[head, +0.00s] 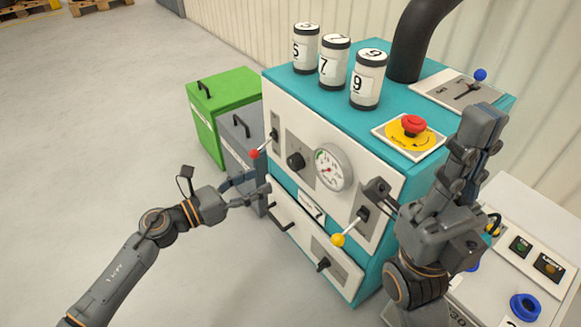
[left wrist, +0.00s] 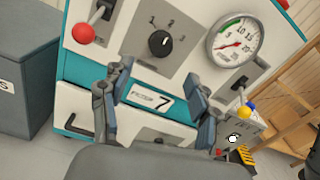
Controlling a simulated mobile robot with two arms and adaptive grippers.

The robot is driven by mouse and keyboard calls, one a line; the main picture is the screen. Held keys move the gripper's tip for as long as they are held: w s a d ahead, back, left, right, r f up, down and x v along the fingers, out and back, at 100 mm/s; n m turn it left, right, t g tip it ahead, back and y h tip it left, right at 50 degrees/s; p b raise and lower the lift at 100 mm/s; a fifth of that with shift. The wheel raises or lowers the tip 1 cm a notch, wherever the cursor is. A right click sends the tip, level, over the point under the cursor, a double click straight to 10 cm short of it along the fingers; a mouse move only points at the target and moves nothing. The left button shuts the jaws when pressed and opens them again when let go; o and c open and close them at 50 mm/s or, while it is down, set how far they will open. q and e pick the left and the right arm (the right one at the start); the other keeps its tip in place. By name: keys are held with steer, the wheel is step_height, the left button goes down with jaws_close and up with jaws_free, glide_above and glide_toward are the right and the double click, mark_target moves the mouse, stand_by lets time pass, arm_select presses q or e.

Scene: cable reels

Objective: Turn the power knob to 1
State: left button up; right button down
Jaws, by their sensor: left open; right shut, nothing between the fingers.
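A black knob (head: 295,161) sits on a grey plate on the front of the teal and white machine. In the left wrist view the same knob (left wrist: 160,43) shows marks 1, 2 and 3 above it. Its white pointer line aims up, seemingly near 2. I cannot tell whether this is the power knob. My left gripper (head: 260,186) is open and empty, in front of the machine, below and left of the knob and apart from it. Its two fingers (left wrist: 158,80) show below the knob in the left wrist view. My right gripper (head: 484,118) is shut and empty, pointing up at the right.
A red-balled lever (head: 254,154) is left of the knob, a gauge (head: 331,168) right of it. A yellow-balled lever (head: 338,240) and a lower black knob (head: 323,264) are below. Cans and a red emergency button (head: 413,125) are on top. The left floor is free.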

mark_target(291, 166)
arm_select(q)
steer(key=b+x, duration=0.1)
steer(key=x, duration=0.8)
steer(key=shift+w+d, duration=0.15)
steer(key=shift+d, duration=0.1)
steer(key=c, duration=1.2)
